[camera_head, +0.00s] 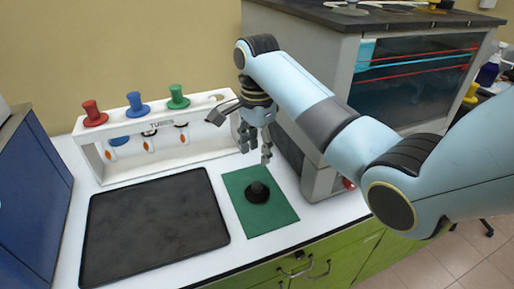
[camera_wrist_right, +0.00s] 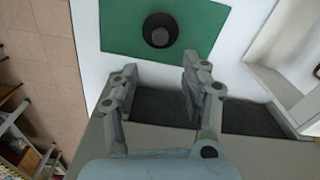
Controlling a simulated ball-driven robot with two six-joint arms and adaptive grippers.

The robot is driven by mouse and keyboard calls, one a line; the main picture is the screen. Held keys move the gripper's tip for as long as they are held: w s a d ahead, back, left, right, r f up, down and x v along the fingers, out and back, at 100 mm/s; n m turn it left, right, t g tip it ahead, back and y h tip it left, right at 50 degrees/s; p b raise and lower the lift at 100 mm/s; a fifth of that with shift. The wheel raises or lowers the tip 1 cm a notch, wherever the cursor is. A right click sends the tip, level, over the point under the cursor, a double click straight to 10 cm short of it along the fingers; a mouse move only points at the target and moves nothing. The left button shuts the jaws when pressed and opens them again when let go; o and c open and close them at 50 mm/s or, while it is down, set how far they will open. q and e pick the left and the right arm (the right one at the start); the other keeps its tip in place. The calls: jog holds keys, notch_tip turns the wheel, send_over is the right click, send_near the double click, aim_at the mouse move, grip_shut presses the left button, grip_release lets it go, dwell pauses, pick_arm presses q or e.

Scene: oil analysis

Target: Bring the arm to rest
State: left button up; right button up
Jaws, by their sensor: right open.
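My right arm reaches in from the right in the head view. My right gripper (camera_head: 256,154) hangs fingers down above the counter, between the white tube rack and the grey machine. In the right wrist view my right gripper (camera_wrist_right: 155,78) has its two fingers apart with nothing between them. A black round object (camera_head: 258,192) stands on a green mat (camera_head: 282,217), below and in front of the gripper; it also shows in the right wrist view (camera_wrist_right: 160,32), beyond the fingertips. My left gripper is not in view.
The white rack (camera_head: 150,164) holds tubes with red, blue and green caps. A black tray (camera_head: 150,230) lies left of the mat. A grey machine (camera_head: 345,60) with a dark window stands behind my arm. A blue box (camera_head: 35,190) stands at the left.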

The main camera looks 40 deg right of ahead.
dwell(0.3)
jog(key=s+a+f+n+t, duration=0.2)
jog(key=s+f+n, duration=0.1)
jog(key=s+n, duration=0.8)
jog(key=s+a+r+n+t+h, duration=0.1)
jog(key=s+r+n, duration=0.25)
jog(key=s, duration=0.35)
jog(key=s+r+n+t, duration=0.15)
jog(key=s+n, duration=0.25)
jog(key=s, duration=0.4)
notch_tip(320, 180, down, 36)
jog(key=s+d+g+b, duration=0.2)
jog(key=b, duration=0.8)
jog(key=s+f+b, duration=0.4)
jog(key=s+f, duration=0.5)
jog(key=f, duration=0.3)
jog(key=s+d+f+g+b, duration=0.1)
jog(key=s+f+b, duration=0.4)
jog(key=s+f, duration=0.4)
notch_tip(320, 180, down, 4)
jog(key=shift+s+d+r, duration=0.15)
jog(key=shift+s, duration=0.15)
